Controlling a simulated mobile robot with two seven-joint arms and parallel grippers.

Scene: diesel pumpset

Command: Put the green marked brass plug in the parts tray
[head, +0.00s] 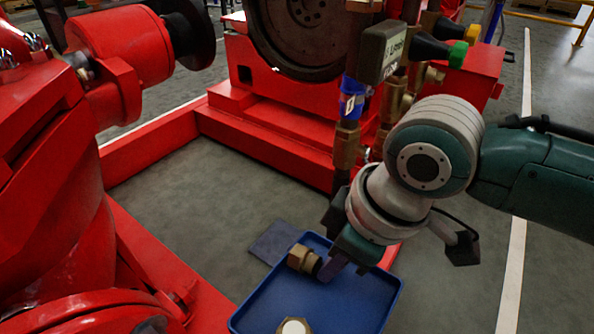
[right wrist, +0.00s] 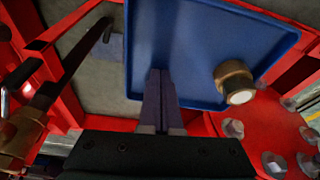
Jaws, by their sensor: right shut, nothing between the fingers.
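The blue parts tray (head: 372,318) lies low at the bottom of the head view; it also shows in the right wrist view (right wrist: 185,40). A brass plug (head: 299,258) with a dark end lies in it near the far corner. No green mark shows on this plug. Another brass piece (head: 293,326) with a white face is cut by the bottom edge of the head view. The right wrist view shows one brass piece with a white end (right wrist: 234,83) at the tray's edge. My right gripper (head: 329,272) is shut and empty, its fingertips close beside the dark-ended plug. My left gripper is not in view.
Upright brass pipework (head: 347,145) stands behind the tray, with a green-ended black fitting (head: 458,53) and a yellow-ended one (head: 472,33). Red machinery (head: 60,220) fills the left. A grey mat (head: 272,240) lies beside the tray. Open floor lies behind it.

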